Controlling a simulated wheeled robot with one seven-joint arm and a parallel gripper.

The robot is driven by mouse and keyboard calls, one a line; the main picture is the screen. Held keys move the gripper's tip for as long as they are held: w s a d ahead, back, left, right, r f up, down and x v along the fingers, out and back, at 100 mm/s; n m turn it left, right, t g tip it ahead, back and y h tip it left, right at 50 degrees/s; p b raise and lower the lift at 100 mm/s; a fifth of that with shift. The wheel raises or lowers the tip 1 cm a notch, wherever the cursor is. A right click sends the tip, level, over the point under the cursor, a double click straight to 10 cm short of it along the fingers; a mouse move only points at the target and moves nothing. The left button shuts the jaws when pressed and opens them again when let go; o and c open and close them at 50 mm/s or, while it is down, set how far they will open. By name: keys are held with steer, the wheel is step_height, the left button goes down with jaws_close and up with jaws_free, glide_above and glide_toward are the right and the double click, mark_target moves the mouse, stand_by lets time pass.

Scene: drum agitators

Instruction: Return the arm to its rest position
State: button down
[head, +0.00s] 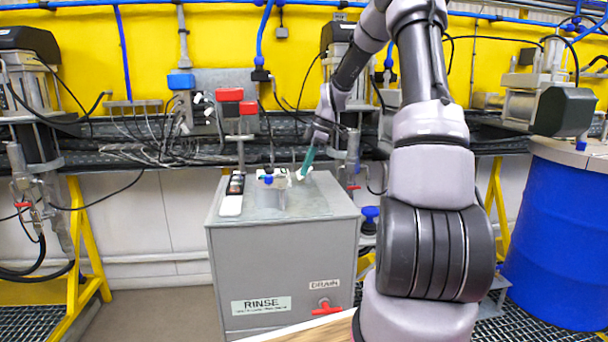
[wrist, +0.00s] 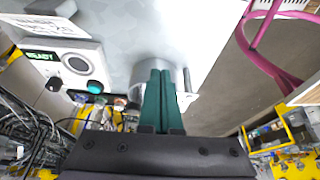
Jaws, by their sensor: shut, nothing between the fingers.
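My arm rises at the right of the head view and reaches over to the back of the grey rinse cabinet (head: 285,270). My gripper (head: 302,174) is at its far end, with green fingers pointing down and slightly left above the rear of the cabinet top. In the wrist view my gripper (wrist: 161,78) shows its two green fingers pressed side by side, with nothing between them. A short metal cylinder (wrist: 152,68) appears behind the fingers. I cannot tell whether the fingertips touch anything.
A small white fitting with a blue part (head: 270,179) stands left of my gripper. Two red-topped switches (head: 238,109) rise behind the cabinet. A blue drum (head: 555,235) stands at the right. In the wrist view a control box (wrist: 62,62) reads READY.

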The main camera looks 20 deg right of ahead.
steer(key=s+r+m+h, duration=0.2)
steer(key=s+r+m, duration=0.25)
steer(key=r, duration=0.75)
steer(key=s+a+r+m+t, duration=0.2)
steer(key=s+m, duration=0.3)
steer(key=s, duration=0.3)
steer(key=s+a+r+m+t, duration=0.2)
steer(key=s+m, duration=0.3)
steer(key=s, duration=0.4)
steer(key=s+a+r+m+t, duration=0.2)
steer(key=s+r+m, duration=0.1)
steer(key=s+m, duration=0.3)
steer(key=s, duration=0.2)
steer(key=shift+s+a, duration=0.3)
steer(key=shift+a, duration=0.1)
